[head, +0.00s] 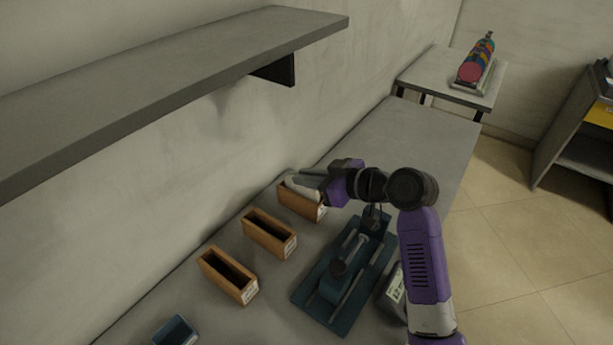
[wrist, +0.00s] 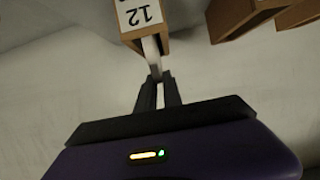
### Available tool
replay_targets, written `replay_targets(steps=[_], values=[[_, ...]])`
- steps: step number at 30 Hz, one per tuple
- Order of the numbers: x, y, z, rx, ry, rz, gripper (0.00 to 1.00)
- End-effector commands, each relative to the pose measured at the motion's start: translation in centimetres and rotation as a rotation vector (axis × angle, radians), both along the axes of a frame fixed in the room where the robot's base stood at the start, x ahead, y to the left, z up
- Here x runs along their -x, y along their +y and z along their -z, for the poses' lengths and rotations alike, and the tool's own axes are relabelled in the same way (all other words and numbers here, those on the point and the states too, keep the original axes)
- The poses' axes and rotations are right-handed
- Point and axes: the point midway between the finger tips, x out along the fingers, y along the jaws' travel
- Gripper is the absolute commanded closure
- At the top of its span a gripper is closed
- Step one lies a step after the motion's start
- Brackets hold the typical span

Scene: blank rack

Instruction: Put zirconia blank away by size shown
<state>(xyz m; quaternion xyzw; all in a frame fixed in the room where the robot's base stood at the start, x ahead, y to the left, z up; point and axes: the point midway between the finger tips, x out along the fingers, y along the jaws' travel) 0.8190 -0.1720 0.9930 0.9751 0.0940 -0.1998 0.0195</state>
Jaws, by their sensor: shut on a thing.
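My gripper (wrist: 159,84) is shut on the white zirconia blank (wrist: 152,56), seen edge-on between the fingertips. The blank's far part is at the wooden box (wrist: 140,14) whose label appears to read 12, upside down. In the head view the blank (head: 303,187) is at the top of the farthest wooden box (head: 298,204), partly inside as far as I can tell. My gripper (head: 322,188) is over that box's right end. Two other wooden boxes, the middle one (head: 268,236) and the nearest one (head: 228,275), look empty; their labels are too small to read.
A blue measuring fixture (head: 345,275) lies right of the boxes, with a grey display unit (head: 393,289) beside it, partly behind my arm. A small blue tray (head: 176,332) is at the near edge. A grey shelf (head: 180,75) overhangs the wall side.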

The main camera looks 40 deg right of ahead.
Motion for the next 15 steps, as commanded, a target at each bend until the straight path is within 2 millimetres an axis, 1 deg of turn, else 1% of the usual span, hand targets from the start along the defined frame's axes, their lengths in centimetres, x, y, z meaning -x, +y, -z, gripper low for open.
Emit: replay_targets(steps=[1, 4, 5, 15], values=[[-0.01, -0.01, -0.09, 0.001, -0.002, 0.0, 0.85], [-0.01, -0.01, -0.09, 0.001, -0.001, 0.0, 0.66], [-0.01, -0.01, -0.09, 0.001, -0.001, 0.0, 0.64], [0.29, -0.08, -0.05, -0.001, 0.001, 0.0, 0.64]])
